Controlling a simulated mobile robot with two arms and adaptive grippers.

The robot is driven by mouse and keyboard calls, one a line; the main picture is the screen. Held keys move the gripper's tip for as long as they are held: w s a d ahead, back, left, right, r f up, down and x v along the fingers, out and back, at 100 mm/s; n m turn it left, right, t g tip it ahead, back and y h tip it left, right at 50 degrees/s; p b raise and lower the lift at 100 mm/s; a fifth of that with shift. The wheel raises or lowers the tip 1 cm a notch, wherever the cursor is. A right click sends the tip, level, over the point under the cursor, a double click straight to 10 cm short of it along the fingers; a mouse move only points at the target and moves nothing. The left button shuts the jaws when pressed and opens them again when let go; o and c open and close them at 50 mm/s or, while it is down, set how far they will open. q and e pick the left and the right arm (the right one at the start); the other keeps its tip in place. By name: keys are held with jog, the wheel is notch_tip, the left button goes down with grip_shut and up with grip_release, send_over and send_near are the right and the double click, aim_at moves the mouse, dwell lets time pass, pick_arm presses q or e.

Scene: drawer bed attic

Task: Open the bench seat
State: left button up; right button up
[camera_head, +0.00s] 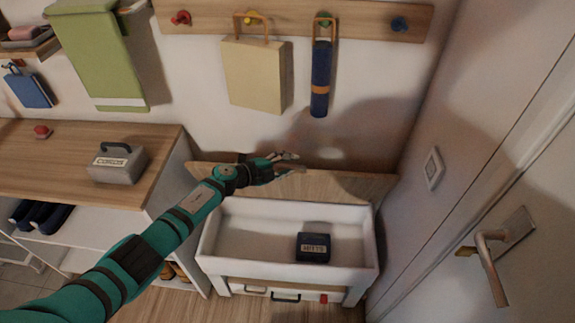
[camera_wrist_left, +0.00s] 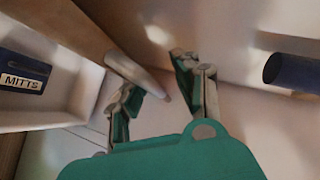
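The bench (camera_head: 285,272) is a white box with its inside open to view. Its wooden seat (camera_head: 345,186) is raised at the back, tilted up near the wall. A dark blue box labelled MITTS (camera_head: 313,247) lies inside; it also shows at the left of the left wrist view (camera_wrist_left: 22,76). My left gripper (camera_head: 290,163) is at the top edge of the raised seat, left of its middle. In the left wrist view its fingers (camera_wrist_left: 165,88) are apart with nothing between them. Whether it touches the seat I cannot tell. My right gripper is not in view.
A wooden-topped cabinet (camera_head: 60,165) with a grey box (camera_head: 117,163) stands left of the bench. A peg rail (camera_head: 300,17) above holds a beige bag (camera_head: 255,75) and a blue roll (camera_head: 320,80). A door handle (camera_head: 488,262) juts out at right.

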pick_arm(q)
jog(key=shift+s+f, duration=0.1)
jog(key=shift+f, duration=0.15)
jog(key=shift+s+a+r, duration=0.1)
jog(key=shift+s+a, duration=0.1)
jog(key=shift+a, duration=0.2)
jog(key=v, duration=1.1)
jog(key=shift+r, duration=0.25)
jog(key=shift+d, duration=0.15)
